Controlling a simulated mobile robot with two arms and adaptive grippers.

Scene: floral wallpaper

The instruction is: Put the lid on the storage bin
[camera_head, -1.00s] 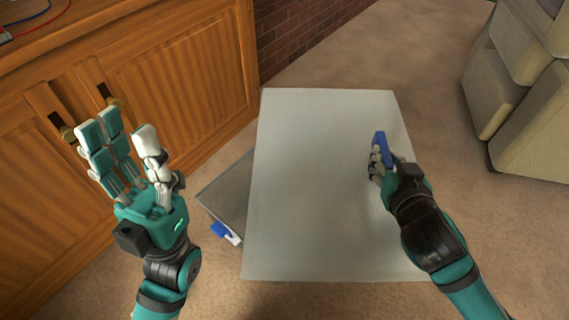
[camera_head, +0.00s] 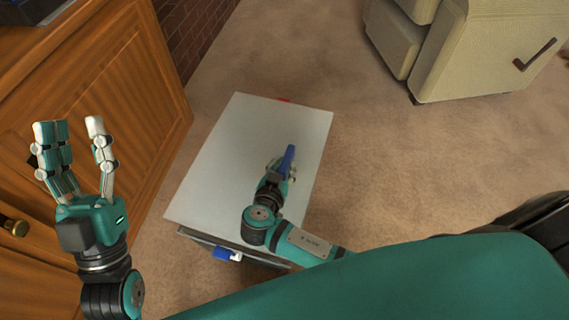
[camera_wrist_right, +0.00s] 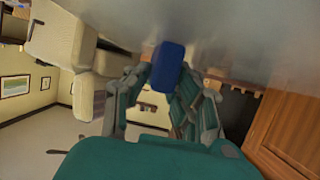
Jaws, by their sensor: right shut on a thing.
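The lid (camera_head: 225,150) is a large whitish flat panel with a blue handle (camera_head: 287,160) near its right side. My right gripper (camera_head: 279,168) is shut on this blue handle; the wrist view shows the fingers around the handle (camera_wrist_right: 168,68), with the lid's grey surface (camera_wrist_right: 240,35) beyond. The storage bin (camera_head: 262,257) lies mostly hidden under the lid; its near edge shows below the lid's front edge, with a blue and white latch (camera_head: 226,254). Whether lid and rim touch, I cannot tell. My left gripper (camera_head: 75,135) is open and empty, left of the lid.
A wooden cabinet (camera_head: 110,90) with knobs stands at the left. A cream sofa (camera_head: 480,50) stands at the back right. A small red part (camera_head: 285,100) shows at the lid's far edge. Carpet (camera_head: 400,170) is open to the right. My right arm crosses the lower right.

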